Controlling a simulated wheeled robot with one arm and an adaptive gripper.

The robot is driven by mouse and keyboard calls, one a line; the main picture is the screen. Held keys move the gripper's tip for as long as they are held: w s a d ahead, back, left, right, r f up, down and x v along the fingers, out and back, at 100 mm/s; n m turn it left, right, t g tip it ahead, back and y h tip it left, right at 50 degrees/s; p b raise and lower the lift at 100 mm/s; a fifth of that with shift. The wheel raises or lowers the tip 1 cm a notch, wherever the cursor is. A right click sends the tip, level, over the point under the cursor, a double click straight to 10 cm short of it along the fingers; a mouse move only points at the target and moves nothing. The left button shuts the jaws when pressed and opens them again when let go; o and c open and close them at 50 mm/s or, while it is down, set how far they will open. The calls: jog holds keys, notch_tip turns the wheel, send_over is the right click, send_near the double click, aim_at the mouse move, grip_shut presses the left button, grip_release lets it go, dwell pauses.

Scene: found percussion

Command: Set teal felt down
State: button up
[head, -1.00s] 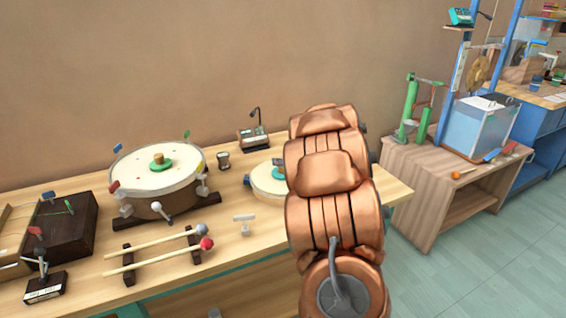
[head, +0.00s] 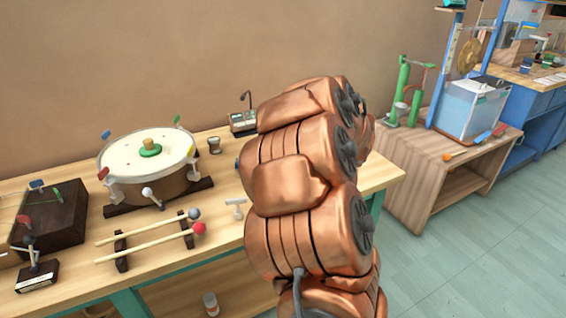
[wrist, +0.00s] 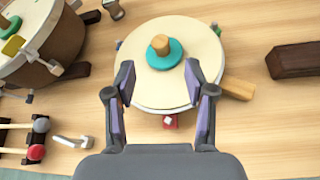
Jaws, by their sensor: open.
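The teal felt (wrist: 164,53) is a round disc with a wooden knob (wrist: 160,44) standing at its middle. In the wrist view it lies on the pale head of a small round drum (wrist: 180,88), towards its far side. My gripper (wrist: 158,74) is open, with one finger over each side of the drum. Nothing is held between the fingers, and the felt is just beyond the fingertips. In the head view my arm hides the small drum, the teal felt and the gripper.
A larger drum (head: 125,160) with a green disc (head: 150,151) stands to the left. Two mallets (head: 150,240) lie on rests in front of it. A small red item (wrist: 170,121) sits at the drum's near edge.

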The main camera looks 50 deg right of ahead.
notch_tip(320, 180, up, 6)
jog(key=a+m+g+h, duration=0.15)
jog(key=m+h, duration=0.25)
jog(key=m, duration=0.6)
jog(key=s+a+f+m+g+y, duration=0.2)
jog(key=s+a+m, duration=0.5)
jog(key=a, duration=0.6)
jog(key=s+a+f+m+g+y, duration=0.3)
jog(key=s+a+f+m+g, duration=0.2)
jog(key=s+a, duration=0.7)
jog(key=s+a+f+m+g+y, duration=0.2)
jog(key=s+a+f+m+g, duration=0.2)
jog(key=a, duration=1.1)
jog(key=s+m+g, duration=0.2)
jog(key=s+m, duration=0.2)
jog(key=s, duration=0.2)
jog(key=shift+s+m, duration=0.15)
jog(key=shift+m, duration=0.15)
notch_tip(320, 180, up, 13)
jog(key=p, duration=1.2)
jog(key=shift+w+f, duration=0.2)
jog(key=shift+w, duration=0.1)
